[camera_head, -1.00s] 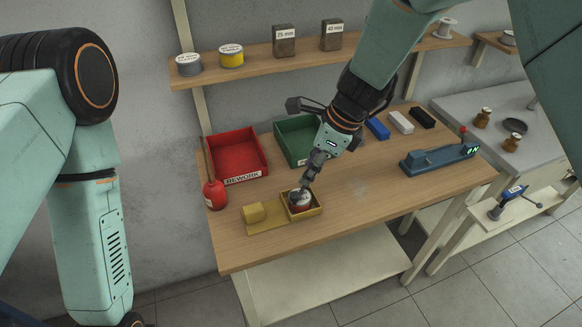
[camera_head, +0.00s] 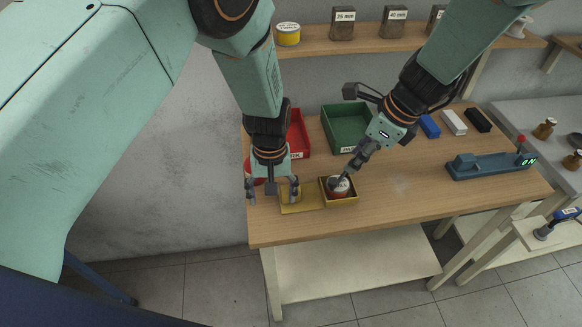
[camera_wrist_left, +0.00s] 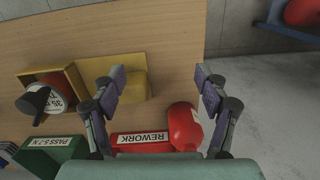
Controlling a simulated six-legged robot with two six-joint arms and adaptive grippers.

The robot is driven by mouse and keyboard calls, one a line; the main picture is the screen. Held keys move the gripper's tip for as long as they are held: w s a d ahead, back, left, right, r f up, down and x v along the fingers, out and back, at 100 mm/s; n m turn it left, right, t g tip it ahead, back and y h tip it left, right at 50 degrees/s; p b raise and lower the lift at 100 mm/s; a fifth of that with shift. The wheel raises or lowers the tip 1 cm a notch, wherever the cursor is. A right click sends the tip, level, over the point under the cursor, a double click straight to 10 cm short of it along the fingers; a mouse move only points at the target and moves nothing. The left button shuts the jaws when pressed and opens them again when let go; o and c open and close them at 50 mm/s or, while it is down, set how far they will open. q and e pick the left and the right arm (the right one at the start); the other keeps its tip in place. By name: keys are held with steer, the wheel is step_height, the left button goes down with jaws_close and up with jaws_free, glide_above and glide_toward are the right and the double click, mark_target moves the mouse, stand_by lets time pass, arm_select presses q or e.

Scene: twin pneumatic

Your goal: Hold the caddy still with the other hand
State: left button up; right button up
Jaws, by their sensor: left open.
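The yellow caddy (camera_head: 303,209) lies near the table's front edge, with an open box at its right end and a raised yellow block (camera_wrist_left: 132,66) at its left end. My left gripper (camera_head: 272,190) is open and empty at the caddy's left end, partly hiding the block. In the left wrist view one finger of this gripper (camera_wrist_left: 160,85) overlaps the block and the other is out beyond the table edge. A red, white-labelled round item (camera_head: 339,188) sits in the caddy's box. My right gripper (camera_head: 340,178) has its tip at this item; whether it grips it is unclear.
A red REWORK tray (camera_head: 298,135) and a green tray (camera_head: 346,127) stand behind. A red bottle (camera_wrist_left: 184,127) is close to my left gripper. A blue-grey device (camera_head: 490,165) is at the right. The table between it and the caddy is clear.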

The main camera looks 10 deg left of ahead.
arm_select(q)
steer(key=shift+n+t, duration=0.3)
steer(key=shift+t, duration=0.1)
steer(key=w+d+r, duration=0.2)
steer(key=w, duration=0.1)
steer(key=w+d+r, duration=0.1)
steer(key=shift+w+r, duration=0.3)
steer(key=shift+r, duration=0.1)
steer(key=shift+w+r, duration=0.1)
steer(key=shift+f, duration=0.25)
step_height(320, 180, down, 6)
steer(key=shift+w+d, duration=0.1)
steer(key=shift+d, duration=0.05)
steer(key=shift+f, duration=0.55)
steer(key=shift+s, duration=0.2)
steer(key=shift+c, duration=0.3)
